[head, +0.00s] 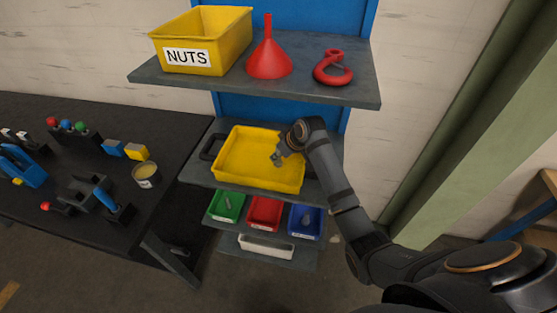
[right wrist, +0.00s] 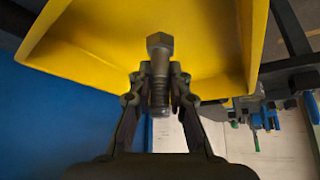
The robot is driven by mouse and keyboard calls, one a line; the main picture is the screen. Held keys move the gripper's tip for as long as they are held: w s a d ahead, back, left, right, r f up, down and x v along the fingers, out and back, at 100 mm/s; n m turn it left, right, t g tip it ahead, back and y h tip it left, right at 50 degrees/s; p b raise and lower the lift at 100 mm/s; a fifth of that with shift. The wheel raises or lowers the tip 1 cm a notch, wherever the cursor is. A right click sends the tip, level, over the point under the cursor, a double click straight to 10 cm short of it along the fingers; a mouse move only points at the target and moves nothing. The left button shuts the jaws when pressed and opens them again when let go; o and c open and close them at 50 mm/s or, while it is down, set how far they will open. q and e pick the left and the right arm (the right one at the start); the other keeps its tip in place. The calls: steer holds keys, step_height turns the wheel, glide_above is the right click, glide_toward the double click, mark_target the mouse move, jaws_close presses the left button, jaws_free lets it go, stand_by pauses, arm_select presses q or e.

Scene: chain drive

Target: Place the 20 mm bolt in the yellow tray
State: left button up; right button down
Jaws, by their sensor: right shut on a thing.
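The yellow tray (head: 240,165) sits on the middle shelf of the blue rack in the head view. It also fills the upper part of the right wrist view (right wrist: 100,40). My right gripper (head: 279,158) is over the right part of the tray. In the right wrist view my right gripper (right wrist: 159,95) is shut on a grey hex-head bolt (right wrist: 159,70), with its head showing beyond the fingertips. I cannot tell whether the bolt touches the tray. No size mark shows on it. My left gripper is not in view.
Below are green (head: 226,205), red (head: 265,213) and blue (head: 305,222) bins. A dark table (head: 60,220) with tools stands left.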

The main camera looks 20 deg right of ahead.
mark_target(280, 159)
step_height(280, 159, down, 2)
steer(key=shift+f+p, duration=0.2)
steer(key=shift+p, duration=0.5)
steer(key=shift+f, duration=0.4)
steer(key=c, duration=1.3)
jaws_free()
steer(key=shift+f, duration=0.15)
steer(key=shift+r, duration=0.25)
steer(key=b+v, duration=0.1)
steer(key=v, duration=0.6)
steer(key=shift+d+r, duration=0.1)
